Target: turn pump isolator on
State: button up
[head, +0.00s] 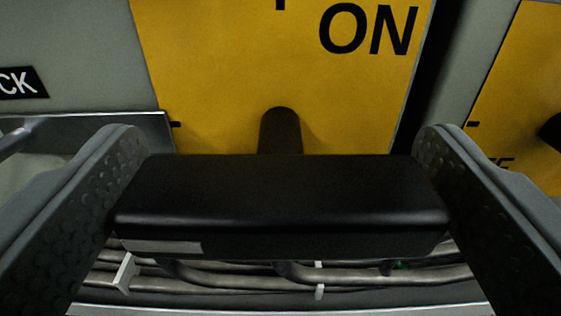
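The black isolator handle (262,190) is a wide horizontal bar in the middle of the head view, in front of a yellow plate (220,60). A short dark round shaft shows behind it against the plate. "ON" is printed at the plate's upper right. My gripper (281,195) has one finger at each end of the bar. Both fingers appear to touch it, so the gripper looks shut on the handle. The lower part of the plate is hidden behind the bar.
Another yellow plate (520,60) with partly cut-off lettering and a dark knob stands at the right edge. A black label ending in "CK" (20,84) is on the grey panel at left. Grey pipes or cables (230,277) run below the handle.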

jog(key=c, duration=0.7)
jog(key=shift+m, duration=0.4)
jog(key=m, duration=1.3)
jog(key=shift+d, duration=0.1)
jog(key=shift+f+m, duration=0.1)
jog(key=shift+m, duration=1.9)
